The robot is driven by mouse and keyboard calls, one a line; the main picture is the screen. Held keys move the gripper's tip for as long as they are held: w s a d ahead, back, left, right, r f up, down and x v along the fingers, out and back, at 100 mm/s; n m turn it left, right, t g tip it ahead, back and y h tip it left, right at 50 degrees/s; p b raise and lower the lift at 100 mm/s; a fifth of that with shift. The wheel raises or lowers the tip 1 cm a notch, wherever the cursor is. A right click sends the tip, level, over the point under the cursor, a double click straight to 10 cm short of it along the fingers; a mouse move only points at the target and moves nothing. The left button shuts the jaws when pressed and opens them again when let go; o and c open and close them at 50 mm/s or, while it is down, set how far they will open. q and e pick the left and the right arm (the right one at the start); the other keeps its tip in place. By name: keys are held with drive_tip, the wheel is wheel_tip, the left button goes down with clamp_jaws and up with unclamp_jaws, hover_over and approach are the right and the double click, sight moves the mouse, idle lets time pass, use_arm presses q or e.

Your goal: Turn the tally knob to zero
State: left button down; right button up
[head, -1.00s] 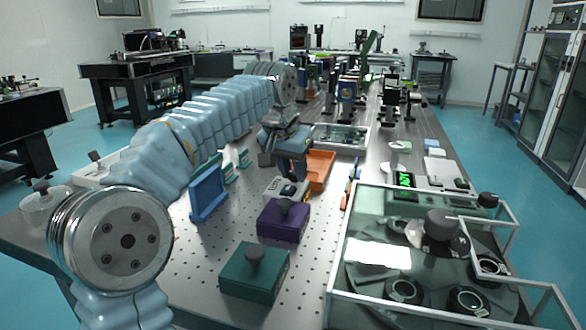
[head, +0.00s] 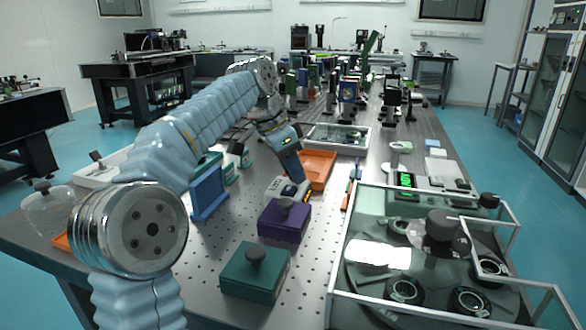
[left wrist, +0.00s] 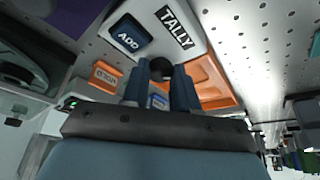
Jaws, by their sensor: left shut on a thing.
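The tally counter (head: 276,187) is a small pale box on the table, behind the purple block in the head view. In the left wrist view its pale body (left wrist: 150,27) shows a TALLY label and a dark blue ADD button. Its dark round knob (left wrist: 160,67) sits between my two fingertips. My left gripper (head: 298,177) reaches down to the counter from behind; in the left wrist view the gripper (left wrist: 160,80) is shut on the knob. The fingers hide part of the knob, and I cannot read any count. My right gripper is not in view.
An orange tray (head: 318,168) lies just behind the counter. A blue upright holder (head: 208,192) stands left. A glass-walled case (head: 340,285) fills the right front.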

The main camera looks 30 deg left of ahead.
use_arm(q)
drive_tip(key=shift+w+a+m+g+h, duration=0.1)
drive_tip(key=shift+m+g+h, duration=0.2)
drive_tip(key=shift+m, duration=0.8)
drive_tip(key=shift+a+m+g+h, duration=0.1)
drive_tip(key=shift+m+g+h, duration=0.15)
drive_tip(key=shift+m, duration=0.85)
